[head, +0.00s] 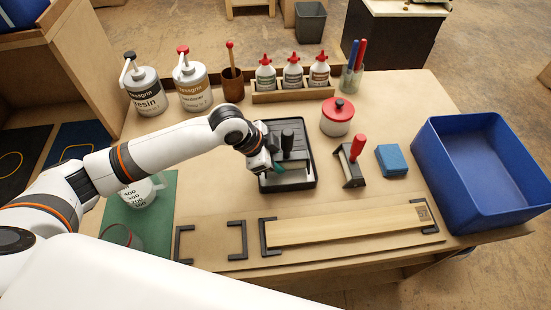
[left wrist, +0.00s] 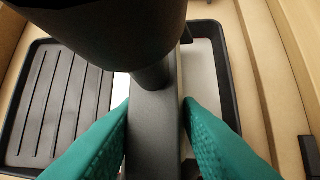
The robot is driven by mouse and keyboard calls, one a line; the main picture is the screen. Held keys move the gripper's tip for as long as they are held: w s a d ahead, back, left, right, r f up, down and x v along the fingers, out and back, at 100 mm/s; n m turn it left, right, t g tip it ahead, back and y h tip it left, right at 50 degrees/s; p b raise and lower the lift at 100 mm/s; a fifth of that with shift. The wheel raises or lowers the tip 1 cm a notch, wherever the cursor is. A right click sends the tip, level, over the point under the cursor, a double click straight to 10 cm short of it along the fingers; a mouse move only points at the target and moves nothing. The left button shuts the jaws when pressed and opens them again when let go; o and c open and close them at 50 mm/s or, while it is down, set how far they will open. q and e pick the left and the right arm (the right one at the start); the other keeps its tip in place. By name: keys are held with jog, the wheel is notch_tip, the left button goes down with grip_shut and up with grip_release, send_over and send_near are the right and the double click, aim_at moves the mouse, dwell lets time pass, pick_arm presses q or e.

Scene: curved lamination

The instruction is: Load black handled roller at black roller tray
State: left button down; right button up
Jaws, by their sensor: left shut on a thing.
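The black handled roller (head: 287,142) is upright over the black roller tray (head: 308,178), its black grip on top. My left gripper (head: 261,166) is shut on the roller's dark frame, with the teal fingers on either side of it. In the left wrist view the fingers (left wrist: 157,135) press against the frame (left wrist: 153,118) below the large black grip (left wrist: 105,30). The tray (left wrist: 38,120) shows there with its ribbed slope on the left and a pale area on the right. The roller's lower part is hidden, so I cannot tell if it touches the tray. My right gripper is not in view.
A red-handled roller (head: 352,160) and blue block (head: 391,159) stand right of the tray. A red-lidded pot (head: 337,117) is behind them. A large blue bin (head: 485,165) is at the right. A wooden strip (head: 345,225) lies in front. Resin and hardener jugs (head: 191,82) stand behind.

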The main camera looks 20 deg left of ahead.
aim_at(276, 158)
pick_arm(q)
jog(key=shift+f, duration=0.45)
dwell(0.3)
jog(key=shift+s+f, duration=0.1)
jog(key=shift+f, duration=0.05)
dwell(1.9)
jog(key=shift+p, duration=0.3)
notch_tip(276, 158, up, 7)
jog(key=p, duration=0.7)
jog(key=shift+r+p, duration=0.2)
jog(key=shift+p, duration=0.15)
jog(key=shift+f, duration=0.1)
